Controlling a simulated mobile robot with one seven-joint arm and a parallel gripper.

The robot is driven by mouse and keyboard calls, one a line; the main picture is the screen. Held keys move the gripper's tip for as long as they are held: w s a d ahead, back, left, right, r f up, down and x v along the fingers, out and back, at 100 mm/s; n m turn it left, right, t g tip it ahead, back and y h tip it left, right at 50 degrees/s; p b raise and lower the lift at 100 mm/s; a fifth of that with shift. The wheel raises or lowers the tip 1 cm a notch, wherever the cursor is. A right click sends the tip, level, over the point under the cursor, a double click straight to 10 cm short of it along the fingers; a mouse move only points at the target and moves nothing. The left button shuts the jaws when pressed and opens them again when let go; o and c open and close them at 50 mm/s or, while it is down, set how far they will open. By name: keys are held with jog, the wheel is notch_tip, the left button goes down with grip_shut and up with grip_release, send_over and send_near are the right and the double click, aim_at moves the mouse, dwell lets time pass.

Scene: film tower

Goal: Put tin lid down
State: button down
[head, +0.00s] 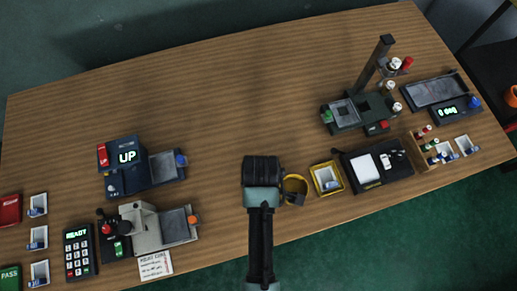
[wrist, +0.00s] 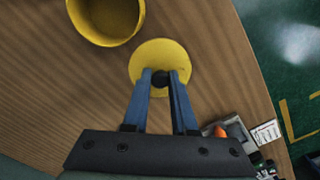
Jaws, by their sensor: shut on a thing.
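The tin lid (wrist: 150,55) is a round yellow disc with a dark knob at its centre. My gripper (wrist: 159,76) has its two blue fingers shut on that knob in the wrist view. Whether the lid touches the table or hangs just above it, I cannot tell. The yellow tin (wrist: 107,40) stands open beside the lid, up and to the left, apart from it. In the head view the tin (head: 303,189) is just right of my gripper, and the lid is hidden under my arm.
The wooden table (head: 240,90) is clear behind and left of my gripper. A yellow-rimmed tray (head: 341,188) and a black tray with a white pad (head: 364,168) stand right of the tin. A grey device (head: 148,228) and the blue UP device (head: 128,185) are at left.

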jog(key=shift+f, duration=1.9)
jog(key=shift+f, duration=0.15)
jog(key=c, duration=0.7)
grip_release()
